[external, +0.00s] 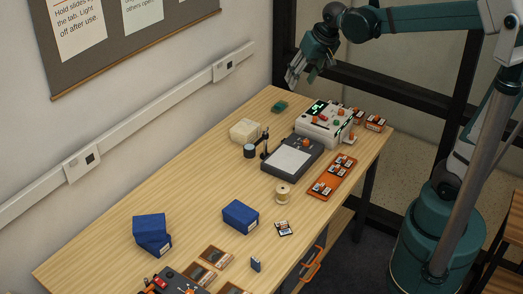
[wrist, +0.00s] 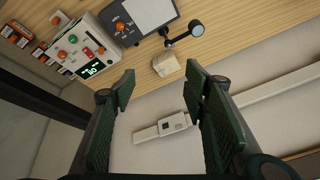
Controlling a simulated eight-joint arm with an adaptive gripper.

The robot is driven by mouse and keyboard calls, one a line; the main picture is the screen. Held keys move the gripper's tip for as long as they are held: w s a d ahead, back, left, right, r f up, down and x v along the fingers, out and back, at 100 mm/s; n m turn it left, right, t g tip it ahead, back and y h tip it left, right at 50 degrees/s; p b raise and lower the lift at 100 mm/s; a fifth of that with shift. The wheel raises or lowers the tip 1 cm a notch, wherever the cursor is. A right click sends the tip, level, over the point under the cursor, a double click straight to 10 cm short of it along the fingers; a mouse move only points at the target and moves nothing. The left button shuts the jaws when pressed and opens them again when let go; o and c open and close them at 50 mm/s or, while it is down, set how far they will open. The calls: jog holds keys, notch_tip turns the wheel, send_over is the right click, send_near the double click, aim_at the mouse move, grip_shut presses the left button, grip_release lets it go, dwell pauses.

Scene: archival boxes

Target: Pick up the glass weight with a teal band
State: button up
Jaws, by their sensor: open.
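A small dark teal-green object (external: 280,106) lies near the far end of the table. It is too small to tell whether it is the glass weight with a teal band, and I see no other clear candidate. My gripper (external: 293,80) hangs in the air above the table's far end, above and a little right of this object in the external view. In the wrist view, my gripper (wrist: 162,90) is open, its fingers wide apart with nothing between them. I cannot make out the teal-green object there; a finger may hide it.
A white instrument (external: 324,123) with a lit display stands right of the teal-green object. A cream block (external: 245,130), also in the wrist view (wrist: 166,65), sits near a magnifier arm (external: 265,143). Blue boxes (external: 241,214) and an orange tray (external: 333,177) are nearer. The wall borders the table's left.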

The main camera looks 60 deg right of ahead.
jog(key=w+d+f+m+g, duration=0.1)
jog(key=w+d+f+m, duration=0.2)
jog(key=w+d, duration=0.65)
jog(key=m+g, duration=0.4)
jog(key=m, duration=0.5)
send_over(280, 105)
jog(key=shift+y, duration=0.4)
notch_tip(280, 105, down, 28)
jog(key=shift+a+r, duration=0.1)
jog(key=shift+r, duration=0.1)
jog(key=shift+f, duration=0.1)
jog(key=shift+f, duration=1.2)
jog(key=shift+f, duration=0.1)
